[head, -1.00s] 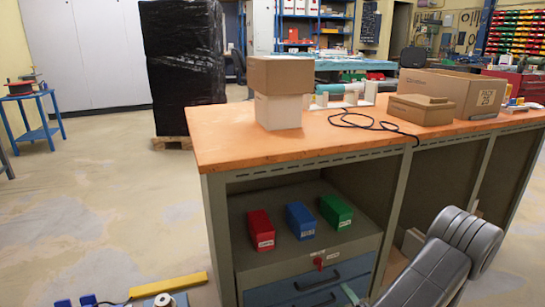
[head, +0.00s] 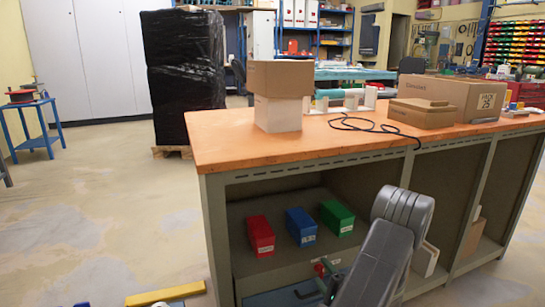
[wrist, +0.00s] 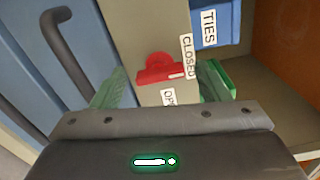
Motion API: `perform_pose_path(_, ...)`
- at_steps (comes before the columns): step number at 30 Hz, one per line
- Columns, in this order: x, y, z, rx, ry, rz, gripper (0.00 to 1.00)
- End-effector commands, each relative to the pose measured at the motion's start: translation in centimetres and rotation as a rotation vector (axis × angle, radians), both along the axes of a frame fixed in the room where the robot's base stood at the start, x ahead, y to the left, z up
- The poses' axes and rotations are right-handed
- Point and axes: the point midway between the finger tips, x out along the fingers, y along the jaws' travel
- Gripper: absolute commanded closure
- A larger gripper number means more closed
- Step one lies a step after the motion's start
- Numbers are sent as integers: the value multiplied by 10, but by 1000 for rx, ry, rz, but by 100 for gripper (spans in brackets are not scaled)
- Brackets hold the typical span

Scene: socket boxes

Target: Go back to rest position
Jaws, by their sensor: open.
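My gripper (head: 326,277) is at the front of the workbench cabinet in the head view, low in the left bay. In the wrist view its green fingers (wrist: 165,84) are open, one on each side of a red latch (wrist: 160,69). The latch sits on a grey strip between labels reading CLOSED and a partly hidden OPEN. I cannot tell whether the fingers touch it. My grey arm (head: 375,262) reaches in from the lower right.
Red (head: 260,235), blue (head: 300,226) and green (head: 337,217) boxes stand on the open shelf. A blue drawer front with a dark handle (wrist: 68,50) is close by. Cardboard boxes (head: 280,75) stand on the orange benchtop (head: 225,140). Floor at left is mostly clear.

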Motion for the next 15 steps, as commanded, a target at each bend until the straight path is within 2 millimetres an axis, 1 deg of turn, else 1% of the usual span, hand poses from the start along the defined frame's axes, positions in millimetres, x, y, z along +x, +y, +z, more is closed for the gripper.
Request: perform_pose_path(15,-1,0,3,417,152,0,31)
